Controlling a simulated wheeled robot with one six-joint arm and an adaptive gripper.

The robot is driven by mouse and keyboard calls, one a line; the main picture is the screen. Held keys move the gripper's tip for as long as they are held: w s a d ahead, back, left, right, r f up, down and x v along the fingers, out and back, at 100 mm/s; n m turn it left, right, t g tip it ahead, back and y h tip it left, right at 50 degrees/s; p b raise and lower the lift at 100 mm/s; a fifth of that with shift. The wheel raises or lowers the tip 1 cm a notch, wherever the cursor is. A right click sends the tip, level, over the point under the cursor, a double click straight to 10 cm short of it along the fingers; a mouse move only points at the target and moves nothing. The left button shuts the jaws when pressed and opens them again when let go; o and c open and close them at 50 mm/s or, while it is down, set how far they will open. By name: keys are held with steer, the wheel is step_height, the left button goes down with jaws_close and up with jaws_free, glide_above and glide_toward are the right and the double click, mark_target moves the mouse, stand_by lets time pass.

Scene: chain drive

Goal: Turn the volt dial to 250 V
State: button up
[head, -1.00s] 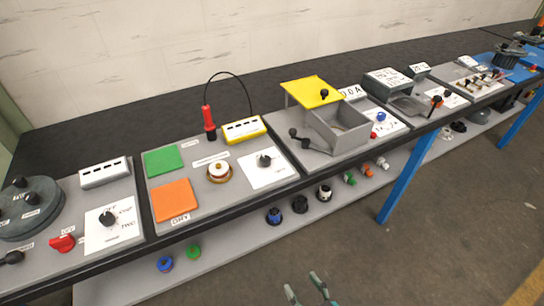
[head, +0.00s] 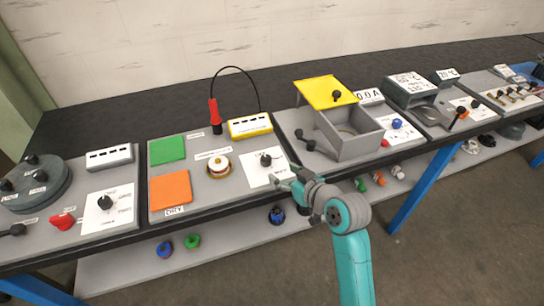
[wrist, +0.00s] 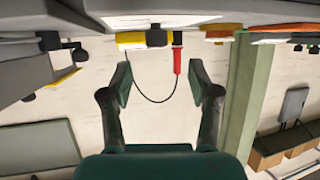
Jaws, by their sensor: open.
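A black dial knob (head: 265,159) stands on a white plate (head: 260,178) at the right of the middle panel, beside the yellow meter (head: 250,125). I take it as the volt dial; its markings are too small to read. My gripper (head: 287,181) is open and empty, just right of and nearer than the dial, apparently apart from it. In the wrist view, which is upside down, the open fingers (wrist: 160,82) frame the cable. The dial (wrist: 156,37) shows beyond them at the top, by the white plate.
A round white button (head: 218,167) is left of the dial. A grey open box (head: 350,152) with a yellow lid stands right of my gripper. Other panels line the bench.

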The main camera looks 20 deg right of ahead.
mark_target(267, 159)
steer(key=shift+w+d+r, duration=0.25)
steer(key=shift+w+r, duration=0.25)
steer(key=shift+w, duration=0.25)
steer(key=x, duration=1)
steer(key=shift+a+f, duration=0.15)
steer(key=shift+c, duration=0.2)
jaws_close()
